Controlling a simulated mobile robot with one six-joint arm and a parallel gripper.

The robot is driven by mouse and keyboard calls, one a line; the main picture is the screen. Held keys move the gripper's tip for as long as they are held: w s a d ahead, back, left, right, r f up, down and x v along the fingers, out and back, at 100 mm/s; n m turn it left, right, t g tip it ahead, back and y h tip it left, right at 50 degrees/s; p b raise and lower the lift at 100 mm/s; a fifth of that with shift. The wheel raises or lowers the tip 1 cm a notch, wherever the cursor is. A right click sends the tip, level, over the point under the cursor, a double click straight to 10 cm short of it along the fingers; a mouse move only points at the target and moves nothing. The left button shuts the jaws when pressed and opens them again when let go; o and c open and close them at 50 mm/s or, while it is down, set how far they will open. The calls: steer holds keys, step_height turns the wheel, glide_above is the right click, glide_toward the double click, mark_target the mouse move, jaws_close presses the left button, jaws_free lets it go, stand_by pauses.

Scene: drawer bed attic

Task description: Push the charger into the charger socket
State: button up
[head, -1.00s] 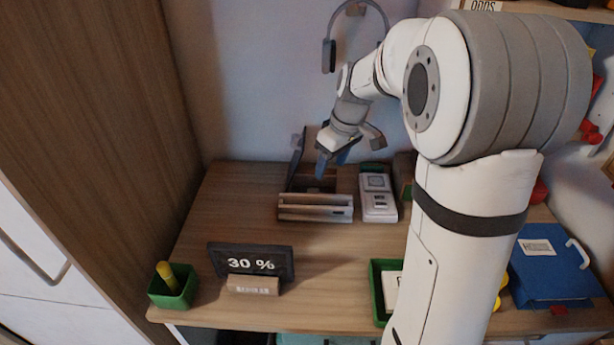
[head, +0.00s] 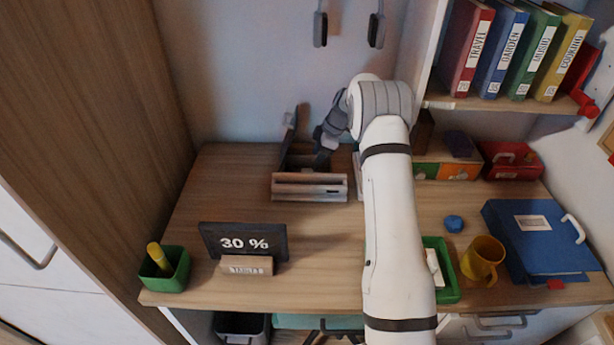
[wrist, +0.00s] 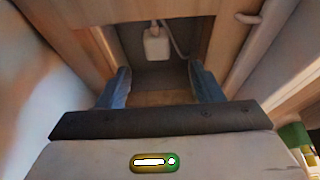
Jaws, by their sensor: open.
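My gripper (wrist: 163,84) is open, its two blue-grey fingers spread apart with nothing between the tips. In the head view my gripper (head: 320,163) reaches down into the open wooden box (head: 310,187) at the back of the desk. In the wrist view a small white block with a cable, seemingly the charger (wrist: 157,43), lies in a dark recess ahead of the fingertips, apart from them. In the head view the charger is hidden by the box and my arm. I cannot make out the charger socket.
A tablet reading 30 % (head: 244,243) stands at the front left, beside a green pen cup (head: 166,270). A yellow mug (head: 482,260), a blue binder (head: 540,240) and a green tray (head: 441,270) are right of my arm. The desk's middle left is clear.

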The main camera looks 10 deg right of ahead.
mark_target(308, 171)
steer(key=shift+x, duration=1.3)
steer(key=x, duration=0.5)
steer(key=shift+w+d+f+p, duration=0.1)
steer(key=shift+w+p, duration=0.1)
steer(key=shift+p, duration=0.2)
steer(key=shift+c, duration=0.2)
steer(key=c, duration=1)
